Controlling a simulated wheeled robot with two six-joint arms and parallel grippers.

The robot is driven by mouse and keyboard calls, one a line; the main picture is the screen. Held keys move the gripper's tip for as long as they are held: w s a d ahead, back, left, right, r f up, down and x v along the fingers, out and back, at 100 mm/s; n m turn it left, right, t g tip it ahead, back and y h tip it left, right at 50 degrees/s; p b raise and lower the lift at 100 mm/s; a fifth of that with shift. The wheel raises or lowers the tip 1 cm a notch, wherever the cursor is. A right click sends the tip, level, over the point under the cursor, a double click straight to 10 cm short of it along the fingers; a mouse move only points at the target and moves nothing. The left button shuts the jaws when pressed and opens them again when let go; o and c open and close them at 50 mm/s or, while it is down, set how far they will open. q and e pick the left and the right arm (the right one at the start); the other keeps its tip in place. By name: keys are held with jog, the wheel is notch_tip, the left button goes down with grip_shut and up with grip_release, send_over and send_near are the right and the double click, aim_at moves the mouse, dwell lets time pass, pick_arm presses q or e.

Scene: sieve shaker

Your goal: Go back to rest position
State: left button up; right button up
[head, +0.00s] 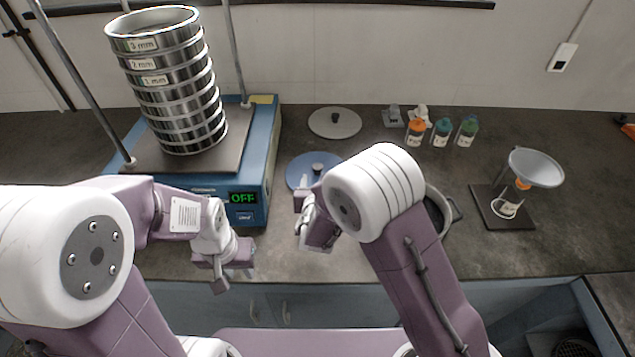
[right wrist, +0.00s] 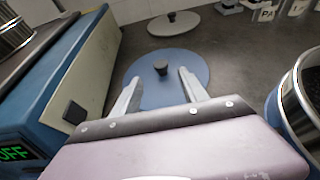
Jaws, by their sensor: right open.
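My left gripper (head: 226,272) hangs in front of the sieve shaker, by the counter's front edge, with nothing visible in it; its finger gap is not clear. My right gripper (head: 306,222) is over the counter to the right of the shaker. In the right wrist view its two fingers (right wrist: 156,92) are spread apart and empty, with a blue round lid (right wrist: 190,68) with a dark knob beyond them. The lid (head: 300,165) lies on the counter in the head view. The sieve shaker (head: 259,165) shows "OFF" and carries a tall stack of steel sieves (head: 172,85).
A grey lid (head: 335,122) lies behind the blue one. Several small bottles (head: 441,132) stand at the back. A funnel stand (head: 483,205) is at right. A metal pan (head: 440,208) is partly hidden behind my right arm. Counter between pan and funnel is clear.

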jog(key=shift+s+r, duration=0.15)
jog(key=shift+s, duration=0.25)
